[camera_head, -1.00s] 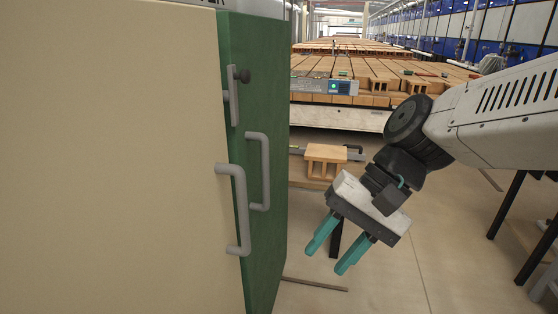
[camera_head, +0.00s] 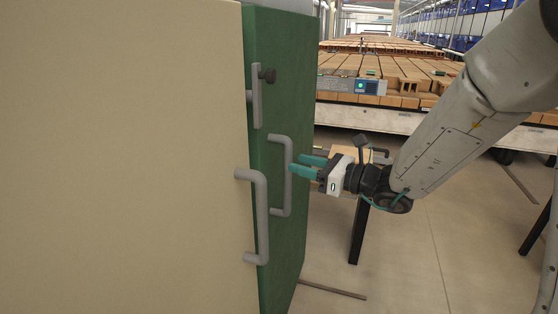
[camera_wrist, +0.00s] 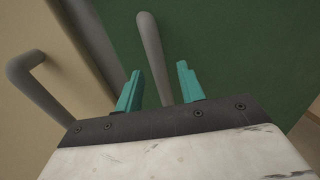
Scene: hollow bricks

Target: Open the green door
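The green door (camera_head: 276,90) stands beside a beige door (camera_head: 120,150) and looks closed or nearly so; I cannot tell exactly. The green door's grey handle (camera_head: 287,178) is a vertical bar. My gripper (camera_head: 303,166) is open, with teal fingers pointing left at this handle. In the wrist view, the green door's handle (camera_wrist: 152,50) rises between and beyond the two fingers of my gripper (camera_wrist: 158,84). I cannot tell whether the bar is fully between the fingertips; the fingers are not closed on it.
The beige door's grey handle (camera_head: 260,215) is close on the left, and it also shows in the wrist view (camera_wrist: 38,85). Brick stacks (camera_head: 400,75) stand behind. Floor to the right is mostly clear.

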